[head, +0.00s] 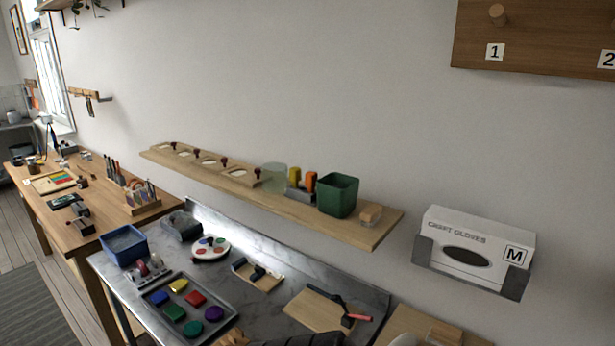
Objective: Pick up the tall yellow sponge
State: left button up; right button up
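A small yellow block (294,174), which looks like the yellow sponge, stands upright in a grey holder (300,193) on the wall shelf. An orange block (310,181) stands close to its right in the same holder. The holder hides the lower part of both. At this size I cannot make out the sponge's texture. Neither gripper can be made out; a dark shape and a pale shape cut off at the bottom edge may be parts of my arms. Nothing touches the yellow block.
A clear tub (273,177) stands left of the holder, a green bin (338,195) right of it. The wooden shelf (375,237) hangs above a metal-topped bench (255,310) with a tray (222,305) of coloured pieces. A glove box (470,240) hangs on the right wall.

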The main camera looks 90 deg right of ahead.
aim_at(295, 173)
jog(key=z, duration=2.65)
jog(key=j, duration=0.1)
